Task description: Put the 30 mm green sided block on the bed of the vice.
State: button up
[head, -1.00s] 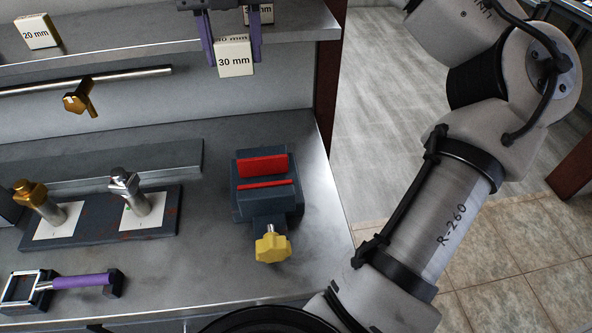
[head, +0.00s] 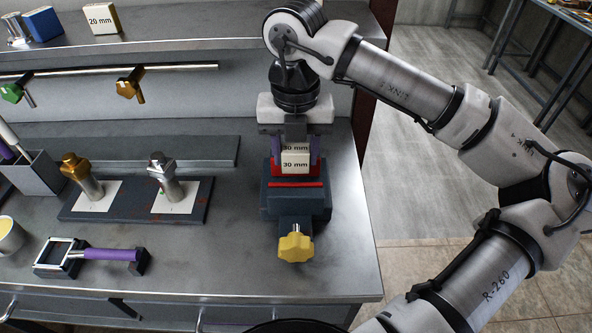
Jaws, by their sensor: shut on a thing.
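My gripper (head: 297,155) points down over the vice, its purple fingers shut on a pale block (head: 295,164) marked "30 mm". The face towards me is whitish; no green side shows from here. The vice (head: 295,203) is dark grey with red jaws and a yellow star knob (head: 295,247) at its front. The block stands upright in front of the rear red jaw, hiding its middle, and above the front jaw's red strip in the picture. I cannot tell whether its underside touches the bed.
Left of the vice is a dark plate (head: 133,212) with two metal clamp-like pieces on white squares. A purple-handled tool (head: 100,254) lies in front. A shelf above holds a "20 mm" block (head: 104,19) and a blue block (head: 43,24). Bench is clear right of the vice.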

aim_at(295, 148)
jog(key=shift+f+p, duration=0.3)
jog(key=shift+f, duration=2.75)
jog(key=shift+f, duration=0.2)
jog(key=o, duration=1)
jog(key=shift+r, duration=0.1)
notch_tip(295, 148, up, 12)
jog(key=shift+r+b, duration=0.1)
jog(key=shift+b, duration=0.55)
